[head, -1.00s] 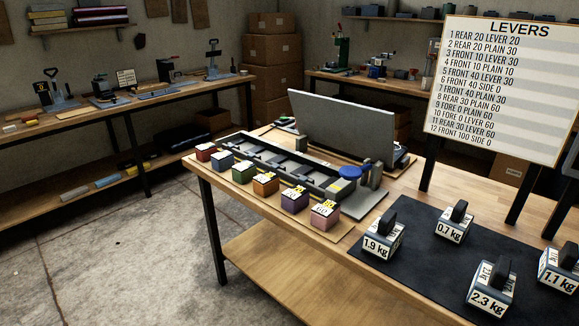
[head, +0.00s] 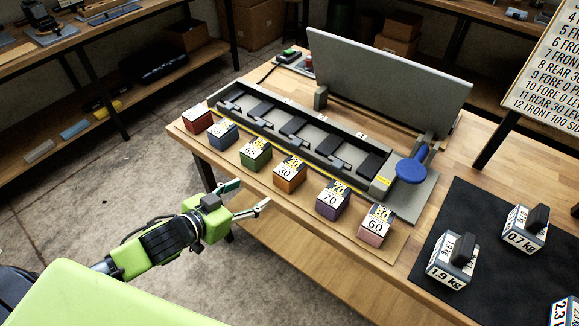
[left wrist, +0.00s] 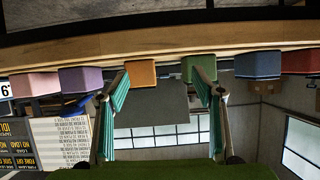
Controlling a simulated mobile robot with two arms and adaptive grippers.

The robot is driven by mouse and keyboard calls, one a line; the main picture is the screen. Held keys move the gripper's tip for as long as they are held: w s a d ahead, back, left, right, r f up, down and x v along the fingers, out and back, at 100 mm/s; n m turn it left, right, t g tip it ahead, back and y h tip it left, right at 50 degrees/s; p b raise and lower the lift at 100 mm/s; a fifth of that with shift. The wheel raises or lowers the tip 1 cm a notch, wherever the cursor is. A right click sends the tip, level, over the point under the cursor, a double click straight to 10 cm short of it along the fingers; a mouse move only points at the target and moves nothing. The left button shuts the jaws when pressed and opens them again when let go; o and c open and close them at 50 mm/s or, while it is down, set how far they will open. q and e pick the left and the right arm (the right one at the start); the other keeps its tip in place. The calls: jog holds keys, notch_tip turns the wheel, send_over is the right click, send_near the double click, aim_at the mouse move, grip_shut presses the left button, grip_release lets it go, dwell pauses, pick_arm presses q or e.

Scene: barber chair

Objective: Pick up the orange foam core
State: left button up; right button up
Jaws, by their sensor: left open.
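The orange foam core (head: 290,175) is a small block with a white label reading 30. It stands in a row along the table's front edge, between the green block (head: 255,154) and the purple block (head: 332,200). My left gripper (head: 250,196) is open and empty, in front of the table edge and short of the row. In the left wrist view the picture is upside down; the orange core (left wrist: 141,73) shows between the spread teal fingers, apart from them. My right gripper is not in view.
Red (head: 197,118), blue (head: 223,133) and pink (head: 375,226) blocks fill out the row. Behind it is a grey slotted fixture with a raised panel (head: 390,85) and a blue knob (head: 411,170). Labelled weights (head: 452,262) stand on a dark mat at right.

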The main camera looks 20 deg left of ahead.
pick_arm(q)
jog(key=h, duration=0.1)
send_near(281, 175)
jog(key=shift+m, duration=0.3)
jog(key=p+x, duration=0.1)
jog(key=x, duration=0.7)
jog(key=shift+w+d+f, duration=0.2)
jog(key=shift+w+d, duration=0.05)
jog(key=shift+w, duration=0.05)
jog(key=shift+w+f+p, duration=0.1)
jog(key=shift+w+p, duration=0.2)
jog(key=shift+p, duration=0.1)
jog(key=p+x, duration=0.1)
jog(key=x, duration=0.2)
jog(key=shift+w+d, duration=0.1)
jog(key=shift+w, duration=0.2)
jog(key=shift+w+d+f, duration=0.25)
jog(key=shift+w, duration=0.15)
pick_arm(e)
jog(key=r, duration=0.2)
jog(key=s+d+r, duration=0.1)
